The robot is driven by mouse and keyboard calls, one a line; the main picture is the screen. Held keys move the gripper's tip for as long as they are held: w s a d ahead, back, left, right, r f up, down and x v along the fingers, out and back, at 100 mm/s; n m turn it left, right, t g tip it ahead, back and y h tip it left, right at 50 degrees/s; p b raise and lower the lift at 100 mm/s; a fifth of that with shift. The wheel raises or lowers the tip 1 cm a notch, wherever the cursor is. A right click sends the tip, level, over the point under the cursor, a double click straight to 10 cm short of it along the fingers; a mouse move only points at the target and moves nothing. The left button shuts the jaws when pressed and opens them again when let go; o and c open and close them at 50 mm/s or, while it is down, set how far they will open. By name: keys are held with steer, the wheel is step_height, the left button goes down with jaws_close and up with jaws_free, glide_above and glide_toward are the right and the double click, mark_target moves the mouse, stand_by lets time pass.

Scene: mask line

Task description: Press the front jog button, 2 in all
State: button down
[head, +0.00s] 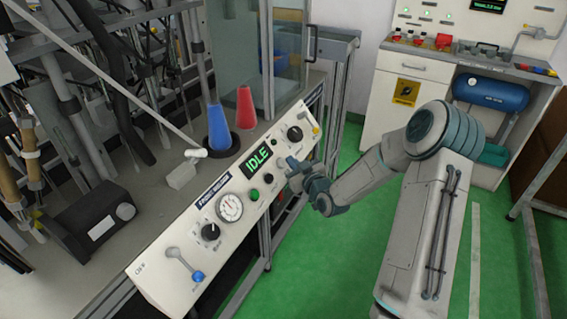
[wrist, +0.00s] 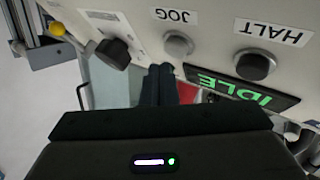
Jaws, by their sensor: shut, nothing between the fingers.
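The jog button (wrist: 178,43) is a round grey button under an upside-down JOG label in the wrist view. In the head view I cannot make it out; my gripper seems to cover its spot on the front control panel (head: 170,245). My gripper (head: 291,166) is at the panel's right part, its fingers held together and empty. In the wrist view the closed fingertips (wrist: 160,68) end close beside the jog button, a little below and left of it in the picture. I cannot tell whether they touch the panel. The IDLE display (head: 258,157) is lit green.
The HALT button (wrist: 255,65) is beside the jog button. A black knob (head: 295,133), a green button (head: 254,195) and a gauge (head: 230,207) are on the panel. Blue (head: 218,128) and red (head: 245,107) cones stand behind it.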

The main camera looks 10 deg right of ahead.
steer(key=shift+f, duration=0.1)
stand_by(0.6)
steer(key=shift+w+a+f+b, duration=0.2)
steer(key=shift+a+b, duration=0.05)
steer(key=shift+b, duration=0.4)
steer(key=shift+w+a+f+b, duration=0.15)
steer(key=shift+a+f+b, duration=0.1)
steer(key=shift+b, duration=0.25)
stand_by(0.3)
steer(key=shift+r, duration=0.1)
stand_by(0.3)
steer(key=shift+s+d+r, duration=0.35)
steer(key=shift+d+r, duration=0.05)
steer(key=shift+d, duration=0.1)
steer(key=shift+r, duration=0.1)
steer(key=s+d+r+p, duration=0.2)
steer(key=d+r, duration=0.1)
steer(key=shift+s, duration=0.15)
stand_by(0.4)
steer(key=shift+r, duration=0.1)
stand_by(0.5)
